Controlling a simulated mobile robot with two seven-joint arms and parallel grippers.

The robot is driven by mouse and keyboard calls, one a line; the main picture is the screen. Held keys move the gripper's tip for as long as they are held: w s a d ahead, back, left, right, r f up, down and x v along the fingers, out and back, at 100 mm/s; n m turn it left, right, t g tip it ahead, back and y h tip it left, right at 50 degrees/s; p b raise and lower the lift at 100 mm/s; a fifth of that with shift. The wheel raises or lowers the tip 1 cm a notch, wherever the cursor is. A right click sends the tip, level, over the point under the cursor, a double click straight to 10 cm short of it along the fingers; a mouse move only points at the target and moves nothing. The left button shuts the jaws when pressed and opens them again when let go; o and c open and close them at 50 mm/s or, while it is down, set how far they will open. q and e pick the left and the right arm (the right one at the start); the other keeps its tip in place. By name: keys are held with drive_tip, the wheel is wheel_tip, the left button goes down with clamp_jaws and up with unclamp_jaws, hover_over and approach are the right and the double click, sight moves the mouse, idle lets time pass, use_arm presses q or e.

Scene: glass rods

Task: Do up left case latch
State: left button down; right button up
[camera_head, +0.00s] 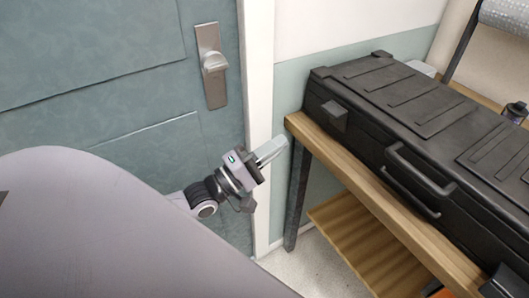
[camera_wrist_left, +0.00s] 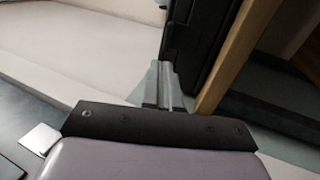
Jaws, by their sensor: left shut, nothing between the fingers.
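A long black case (camera_head: 400,130) lies on a wooden-topped table, its lid down. Its left latch (camera_head: 334,115) is a dark block on the front face near the left end. A second latch (camera_head: 502,283) shows at the lower right edge. My left gripper (camera_head: 272,151) is in front of the door frame, left of the table corner, apart from the latch. Its fingers are shut and empty. In the left wrist view the shut fingers (camera_wrist_left: 163,82) point toward the dark case side (camera_wrist_left: 197,45), beside the wooden table edge. My right gripper is not in view.
The table's wooden edge (camera_head: 385,208) runs below the case front, with a lower wooden shelf (camera_head: 345,240) and dark legs. A blue-green door with a metal handle (camera_head: 213,62) stands at left. A roll (camera_head: 505,14) and a small dark bottle (camera_head: 515,112) are behind the case.

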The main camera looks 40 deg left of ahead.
use_arm(q)
drive_tip(key=shift+v, duration=1.2)
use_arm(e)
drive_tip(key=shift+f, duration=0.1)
use_arm(q)
drive_tip(key=shift+r, duration=0.15)
